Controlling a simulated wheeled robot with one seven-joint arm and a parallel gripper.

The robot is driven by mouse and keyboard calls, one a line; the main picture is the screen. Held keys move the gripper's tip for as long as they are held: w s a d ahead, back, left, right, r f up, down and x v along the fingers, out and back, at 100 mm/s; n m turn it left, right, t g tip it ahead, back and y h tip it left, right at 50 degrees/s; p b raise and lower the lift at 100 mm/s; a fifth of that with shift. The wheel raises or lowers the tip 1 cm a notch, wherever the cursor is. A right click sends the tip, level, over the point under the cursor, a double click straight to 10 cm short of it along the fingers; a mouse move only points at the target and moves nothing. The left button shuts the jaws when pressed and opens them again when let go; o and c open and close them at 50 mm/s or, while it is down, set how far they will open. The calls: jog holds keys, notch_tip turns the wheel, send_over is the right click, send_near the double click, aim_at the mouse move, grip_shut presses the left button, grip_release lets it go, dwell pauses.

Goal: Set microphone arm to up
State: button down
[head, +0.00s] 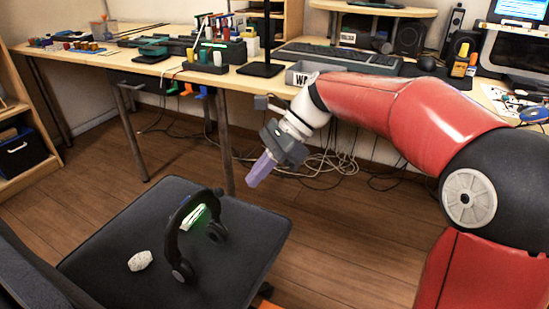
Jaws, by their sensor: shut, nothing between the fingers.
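A black headset (181,228) stands on the seat of a dark office chair, its headband arching upward and its ear cups low. A pale piece with a green glow (193,217) shows by the headband. I cannot tell for sure whether this is the microphone arm, or at what angle it sits. My gripper (255,178), with purple fingers, is above and to the right of the headset, clear of it. It points down and to the left. The fingers are shut and empty.
The dark chair seat (105,225) also holds a small whitish lumpy object (140,260) left of the headset. A wooden desk (225,80) with tools, a keyboard and a monitor stands behind. Cables (325,162) hang below it. The wooden floor right of the chair is clear.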

jog(key=shift+s+a+f, duration=0.1)
jog(key=shift+s+a, duration=0.2)
jog(key=shift+a, duration=0.35)
jog(key=shift+s+a+f, duration=0.1)
jog(key=shift+s+a, duration=0.15)
jog(key=shift+a, duration=0.35)
jog(key=shift+s+a, duration=0.3)
jog(key=shift+a, duration=0.35)
jog(key=shift+r, duration=0.1)
jog(key=shift+h, duration=0.4)
jog(key=a+p, duration=0.1)
jog(key=p, duration=0.2)
jog(key=w+a+p, duration=0.1)
jog(key=a+p, duration=0.1)
jog(key=p, duration=0.1)
jog(key=w+a+p, duration=0.1)
jog(key=p, duration=0.2)
jog(key=shift+w+a+r, duration=0.1)
jog(key=shift+a+r, duration=0.25)
jog(key=shift+r, duration=0.05)
jog(key=shift+d, duration=0.15)
jog(key=shift+s+d+f, duration=0.2)
jog(key=shift+s+d, duration=0.1)
jog(key=shift+d, duration=0.35)
